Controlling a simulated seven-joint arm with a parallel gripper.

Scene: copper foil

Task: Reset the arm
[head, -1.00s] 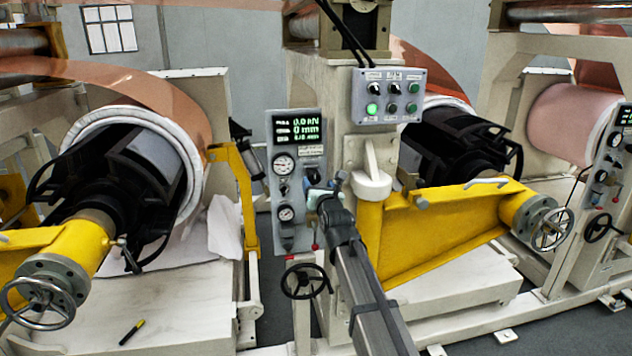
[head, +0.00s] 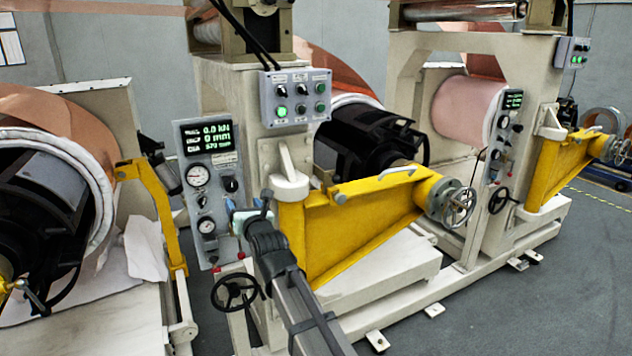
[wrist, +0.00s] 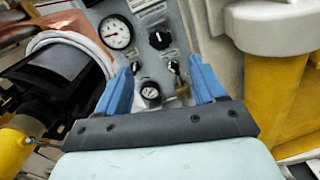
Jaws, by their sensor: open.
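My gripper shows in the wrist view (wrist: 162,92) with its two blue fingers spread apart and nothing between them. It points at the grey gauge panel (wrist: 180,50), whose gauges and knobs show beyond and between the fingers. In the head view my gripper (head: 240,212) is small and partly hidden by my own arm, in front of the lower right part of the gauge panel (head: 190,140). I cannot tell whether the fingers touch the panel.
A button box (head: 295,98) with lit green buttons is on the machine column. A yellow arm bracket (head: 350,225) with a handwheel (head: 456,205) stands right of my arm. A black handwheel (head: 236,291) is below the panel. Grey floor (head: 520,310) is open at the lower right.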

